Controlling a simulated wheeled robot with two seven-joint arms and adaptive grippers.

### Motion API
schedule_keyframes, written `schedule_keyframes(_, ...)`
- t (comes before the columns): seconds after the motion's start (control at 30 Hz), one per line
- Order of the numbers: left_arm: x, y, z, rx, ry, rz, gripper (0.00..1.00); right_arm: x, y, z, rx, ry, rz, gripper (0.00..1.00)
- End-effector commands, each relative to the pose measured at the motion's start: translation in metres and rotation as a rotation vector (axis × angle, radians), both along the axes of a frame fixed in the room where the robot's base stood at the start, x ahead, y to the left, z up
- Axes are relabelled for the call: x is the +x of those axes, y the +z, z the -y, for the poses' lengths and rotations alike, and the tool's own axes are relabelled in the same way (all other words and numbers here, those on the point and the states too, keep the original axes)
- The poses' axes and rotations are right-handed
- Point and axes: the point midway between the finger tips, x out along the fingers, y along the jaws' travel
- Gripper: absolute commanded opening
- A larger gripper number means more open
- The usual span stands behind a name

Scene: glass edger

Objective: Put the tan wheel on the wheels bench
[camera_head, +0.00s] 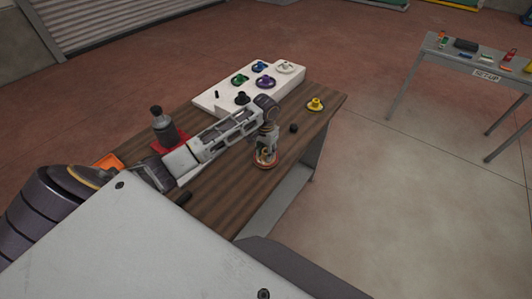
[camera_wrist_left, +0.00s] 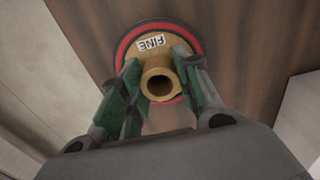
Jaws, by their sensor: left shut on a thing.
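The tan wheel (camera_wrist_left: 158,56) has a tan hub, a red ring, a dark rim and a "FINE" label, upside down in the left wrist view. In the head view its rim (camera_head: 264,164) shows just below my left gripper (camera_head: 266,152). The gripper's green-padded fingers, also in the left wrist view (camera_wrist_left: 157,95), are shut on the hub. The wheel is over the brown wooden bench (camera_head: 222,182), near its front edge. I cannot tell whether it touches the wood. My right gripper is not in view.
A white rack (camera_head: 290,84) with several coloured wheels stands at the bench's back. A yellow wheel (camera_head: 315,104) and a small black knob (camera_head: 294,128) lie on the right. A dark bottle (camera_head: 164,126) stands on the left. A grey setup table (camera_head: 463,60) stands far right.

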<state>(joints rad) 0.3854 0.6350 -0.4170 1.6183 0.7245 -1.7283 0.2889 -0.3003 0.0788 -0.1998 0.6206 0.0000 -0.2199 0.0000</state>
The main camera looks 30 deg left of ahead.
Motion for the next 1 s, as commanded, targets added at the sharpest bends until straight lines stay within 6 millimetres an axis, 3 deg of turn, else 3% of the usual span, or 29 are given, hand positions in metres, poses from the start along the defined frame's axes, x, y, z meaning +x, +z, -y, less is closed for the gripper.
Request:
schedule_keyframes(0.47, 0.0002, -0.0080, 0.0003, -0.001, -0.001, 0.001, 0.00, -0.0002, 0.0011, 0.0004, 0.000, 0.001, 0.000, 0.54)
schedule_keyframes(0.5, -0.0002, -0.0086, 0.0004, -0.001, -0.001, 0.000, 0.37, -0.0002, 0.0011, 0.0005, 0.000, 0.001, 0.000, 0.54)
schedule_keyframes(0.63, -0.0003, -0.0085, 0.0004, -0.001, -0.001, 0.000, 0.53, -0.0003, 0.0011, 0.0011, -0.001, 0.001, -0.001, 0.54)
schedule_keyframes(1.0, -0.0002, -0.0076, 0.0003, 0.000, -0.001, 0.000, 0.54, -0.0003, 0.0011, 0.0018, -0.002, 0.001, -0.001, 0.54)
